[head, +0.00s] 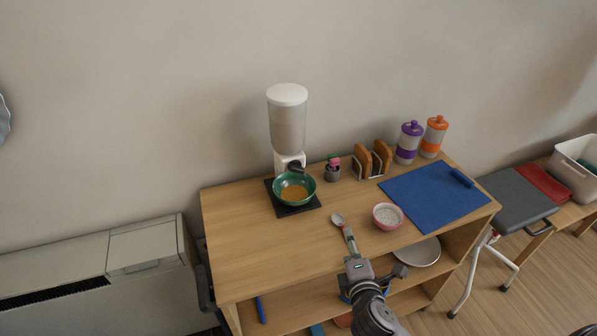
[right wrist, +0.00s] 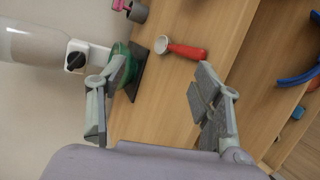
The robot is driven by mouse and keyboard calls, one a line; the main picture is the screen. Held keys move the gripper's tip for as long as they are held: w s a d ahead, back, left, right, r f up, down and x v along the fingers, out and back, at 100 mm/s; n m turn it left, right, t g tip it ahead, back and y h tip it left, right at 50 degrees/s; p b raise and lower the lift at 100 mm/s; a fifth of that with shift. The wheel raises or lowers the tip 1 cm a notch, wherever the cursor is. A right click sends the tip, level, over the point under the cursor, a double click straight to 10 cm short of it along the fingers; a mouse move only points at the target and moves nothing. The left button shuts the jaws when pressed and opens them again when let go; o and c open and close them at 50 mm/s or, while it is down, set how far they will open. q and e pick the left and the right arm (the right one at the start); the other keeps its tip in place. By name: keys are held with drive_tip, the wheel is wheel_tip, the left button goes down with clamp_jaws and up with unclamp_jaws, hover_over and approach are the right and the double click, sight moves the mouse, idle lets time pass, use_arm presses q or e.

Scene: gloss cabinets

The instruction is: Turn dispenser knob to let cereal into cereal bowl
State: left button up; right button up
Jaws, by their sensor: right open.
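The cereal dispenser (head: 287,128) stands at the back left of the wooden table, with a clear hopper and white lid. Its black knob (head: 296,166) faces the front; the knob also shows in the right wrist view (right wrist: 75,61). The green cereal bowl (head: 308,188) sits below it on a black base, with yellow-orange contents inside. My right gripper (head: 374,256) is open and empty, at the table's front and apart from the knob. In the right wrist view the left finger partly covers the bowl (right wrist: 119,49). My left gripper is out of view.
A red-handled scoop (right wrist: 185,50) lies on the table near my right gripper. A pink bowl (head: 388,226), blue mat (head: 430,197), toast rack (head: 372,160), small pot (head: 333,173) and two bottles (head: 408,143) occupy the right and back. The table's left front is clear.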

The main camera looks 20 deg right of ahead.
drive_tip(key=w+a+r+n+t+y, duration=0.45)
drive_tip(key=r+n, duration=0.25)
drive_tip(key=n, duration=0.5)
drive_tip(key=n+p, duration=0.1)
drive_tip(key=p, duration=0.1)
approach(298, 172)
drive_tip(key=w, duration=0.9)
drive_tip(key=shift+w+a, duration=0.2)
drive_tip(key=shift+a, duration=0.05)
drive_tip(key=shift+c, duration=0.4)
drive_tip(key=shift+b, duration=0.3)
drive_tip(key=c, duration=1.1)
